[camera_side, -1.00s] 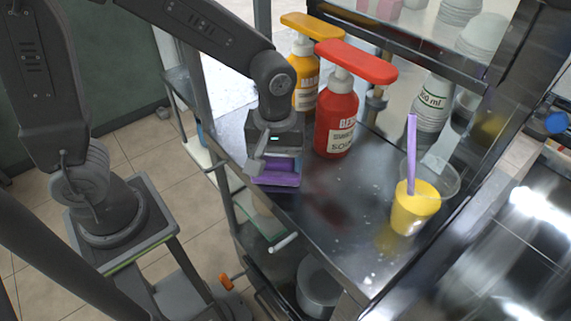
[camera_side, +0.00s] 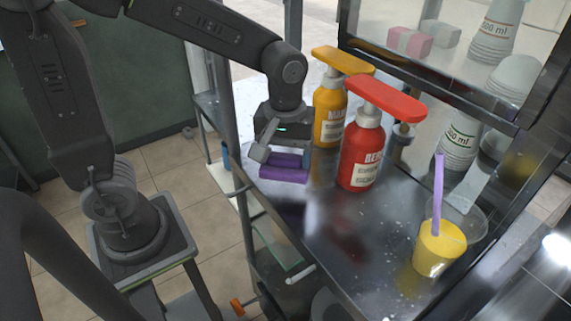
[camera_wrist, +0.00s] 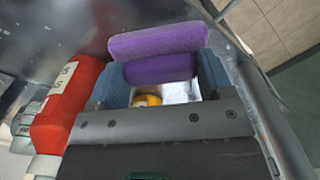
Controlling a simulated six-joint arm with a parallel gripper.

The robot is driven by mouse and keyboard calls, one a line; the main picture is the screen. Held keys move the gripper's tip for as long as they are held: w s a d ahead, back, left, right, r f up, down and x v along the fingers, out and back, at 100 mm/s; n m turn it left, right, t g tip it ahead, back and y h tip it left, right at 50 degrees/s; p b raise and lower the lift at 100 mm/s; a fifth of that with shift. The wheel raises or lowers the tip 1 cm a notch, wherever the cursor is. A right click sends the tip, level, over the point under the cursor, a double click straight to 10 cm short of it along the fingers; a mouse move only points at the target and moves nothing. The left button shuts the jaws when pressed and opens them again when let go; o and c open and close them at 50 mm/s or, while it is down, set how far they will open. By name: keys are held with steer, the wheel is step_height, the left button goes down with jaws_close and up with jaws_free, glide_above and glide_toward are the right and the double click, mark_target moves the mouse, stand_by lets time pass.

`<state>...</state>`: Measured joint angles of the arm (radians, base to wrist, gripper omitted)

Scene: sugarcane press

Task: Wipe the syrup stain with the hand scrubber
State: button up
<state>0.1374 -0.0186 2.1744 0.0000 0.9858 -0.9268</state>
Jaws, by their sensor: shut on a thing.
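The purple hand scrubber (camera_side: 284,170) is at the left edge of the metal counter (camera_side: 330,215), left of the soap bottles. My gripper (camera_side: 283,157) is above it, shut on it. In the wrist view the scrubber (camera_wrist: 160,50) sits between the two blue-grey fingers of my gripper (camera_wrist: 162,78). Its underside is hidden, and I cannot tell whether it touches the counter. I cannot make out the syrup stain clearly. A dark reddish patch on the counter below the red bottle may be a reflection.
A red soap bottle (camera_side: 362,158) and a yellow one (camera_side: 329,118) stand close to the right of my gripper. A yellow cup with a purple straw (camera_side: 440,250) stands front right. Stacked cups (camera_side: 459,141) stand behind it. The middle counter is clear.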

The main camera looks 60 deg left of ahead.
steer(key=shift+r, duration=1.65)
